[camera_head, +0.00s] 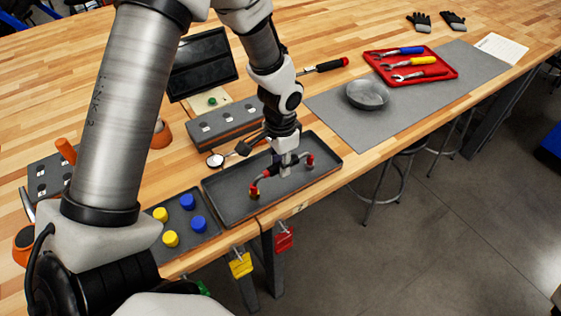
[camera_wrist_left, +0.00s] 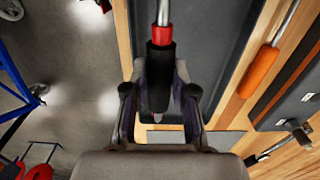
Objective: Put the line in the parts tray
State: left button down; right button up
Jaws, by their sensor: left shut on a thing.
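The line is a bent metal tube (camera_head: 263,179) with red and dark fittings at its ends. My left gripper (camera_head: 285,167) is shut on its middle, pointing down over the parts tray. The parts tray (camera_head: 235,209) is a shallow dark rectangle near the table's front edge. The line is within the tray's outline; I cannot tell whether it touches the floor. In the left wrist view, the line's red collar and dark sleeve (camera_wrist_left: 160,40) run between the fingers of the left gripper (camera_wrist_left: 160,108), above the tray's grey floor (camera_wrist_left: 200,40). My right gripper is not in view.
A grey block with holes (camera_head: 226,124) and an inspection mirror (camera_head: 215,160) lie behind the tray. A dark mat with blue and yellow caps (camera_head: 187,202) is to its left. A metal bowl (camera_head: 367,95) and a red wrench tray (camera_head: 448,72) are to the right. Padlocks (camera_head: 284,240) hang in front.

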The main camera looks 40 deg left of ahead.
pick_arm(q)
jog(key=shift+w+a+f, duration=0.1)
jog(key=shift+w+f, duration=0.15)
jog(key=shift+f, duration=0.1)
jog(key=shift+s, duration=0.1)
jog(key=shift+s+f, duration=0.1)
jog(key=shift+f+b, duration=0.35)
jog(key=c, duration=0.7)
grip_release()
